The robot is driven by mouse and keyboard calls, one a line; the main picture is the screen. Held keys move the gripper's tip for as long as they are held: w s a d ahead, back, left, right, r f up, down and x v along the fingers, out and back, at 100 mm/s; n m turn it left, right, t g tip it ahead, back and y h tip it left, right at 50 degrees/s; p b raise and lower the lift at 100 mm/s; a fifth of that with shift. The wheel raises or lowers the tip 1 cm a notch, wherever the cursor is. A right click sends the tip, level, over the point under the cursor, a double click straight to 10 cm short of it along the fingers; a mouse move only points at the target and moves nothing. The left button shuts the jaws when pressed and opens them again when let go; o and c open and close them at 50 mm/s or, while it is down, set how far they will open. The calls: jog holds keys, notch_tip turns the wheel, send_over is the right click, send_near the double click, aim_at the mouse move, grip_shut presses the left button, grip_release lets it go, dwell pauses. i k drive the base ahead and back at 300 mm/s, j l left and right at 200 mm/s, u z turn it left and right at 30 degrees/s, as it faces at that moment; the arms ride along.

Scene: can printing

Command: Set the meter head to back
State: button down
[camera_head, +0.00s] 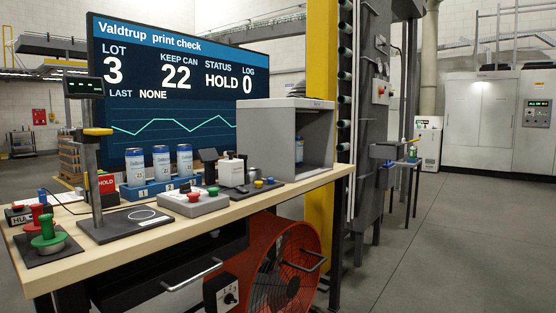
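A meter stand with a dark upright post (92,180) is at the left of the bench. Its black base plate (127,226) carries a white ring mark. A small black display (83,87) with green characters sits at the top of the post. Below it, a yellow-ended piece (98,132) sticks out from the post toward the right; I cannot tell whether this piece or the display is the meter head. The plate's ring is empty. My gripper is not in view.
On the wooden bench (240,190) stand a green-handled stamp (48,236), a red one (38,216), a button box (192,202), a blue rack (152,189) with three cans, and a grey open-fronted box (270,140). An orange fan (283,272) is below. Floor at right is clear.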

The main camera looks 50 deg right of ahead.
aim_at(231, 171)
jog(key=z, duration=1.35)
